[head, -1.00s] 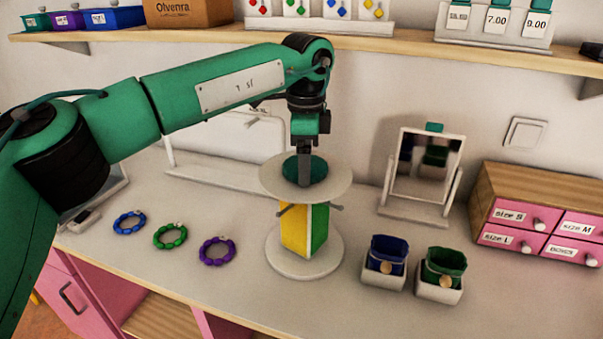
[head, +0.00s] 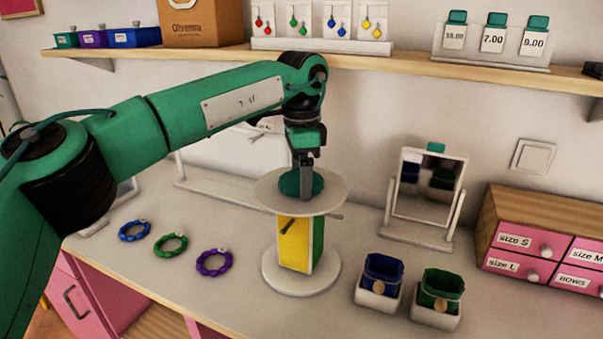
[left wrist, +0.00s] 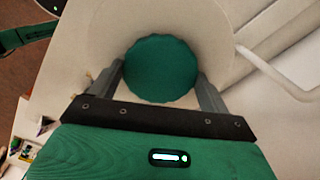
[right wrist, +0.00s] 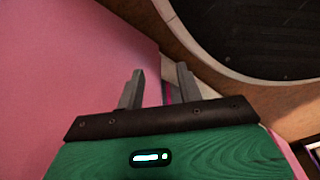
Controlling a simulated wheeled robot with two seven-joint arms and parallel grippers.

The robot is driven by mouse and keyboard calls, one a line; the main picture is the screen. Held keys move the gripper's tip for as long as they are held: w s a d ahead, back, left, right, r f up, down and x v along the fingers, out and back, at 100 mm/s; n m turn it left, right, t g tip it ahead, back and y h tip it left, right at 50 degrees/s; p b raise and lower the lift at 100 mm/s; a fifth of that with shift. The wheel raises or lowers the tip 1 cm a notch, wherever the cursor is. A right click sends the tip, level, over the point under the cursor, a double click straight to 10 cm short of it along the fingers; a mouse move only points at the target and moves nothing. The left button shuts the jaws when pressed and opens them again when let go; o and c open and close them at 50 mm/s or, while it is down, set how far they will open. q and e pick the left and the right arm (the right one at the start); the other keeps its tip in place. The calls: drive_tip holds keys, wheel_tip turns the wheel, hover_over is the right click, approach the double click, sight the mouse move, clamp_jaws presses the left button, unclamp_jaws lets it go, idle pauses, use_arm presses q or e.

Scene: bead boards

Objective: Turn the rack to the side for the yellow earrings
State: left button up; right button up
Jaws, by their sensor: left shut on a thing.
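The rack (head: 300,280) stands upright on the counter, with a round white top and base. Its column shows a yellow side (head: 294,243) and a narrower green side (head: 318,240), with small pegs. My left gripper (head: 306,182) points down and is shut on the dark green knob (head: 289,184) on top of the rack. In the left wrist view the knob (left wrist: 160,68) sits between the two fingers. Earrings in red, green, blue and yellow hang on white cards on the shelf; the yellow earrings (head: 378,30) are on the right part. My right gripper (right wrist: 160,88) is open and empty, beside a pink surface.
Blue, green and purple bracelets (head: 214,262) lie left of the rack. Blue and green pouches in white trays (head: 436,318) stand to its right. A mirror (head: 427,188) and a pink drawer box (head: 520,240) are further right. The shelf (head: 345,57) runs above.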

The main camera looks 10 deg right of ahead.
use_arm(q)
drive_tip(key=shift+r, duration=0.1)
drive_tip(key=o, duration=1.3)
drive_tip(key=shift+o, duration=0.2)
drive_tip(key=shift+r, duration=0.45)
wheel_tip(320, 180, up, 13)
drive_tip(key=shift+p, duration=0.3)
use_arm(e)
drive_tip(key=shift+s+d+f, duration=0.25)
drive_tip(key=shift+s+f, duration=0.35)
use_arm(q)
drive_tip(key=shift+f, duration=0.1)
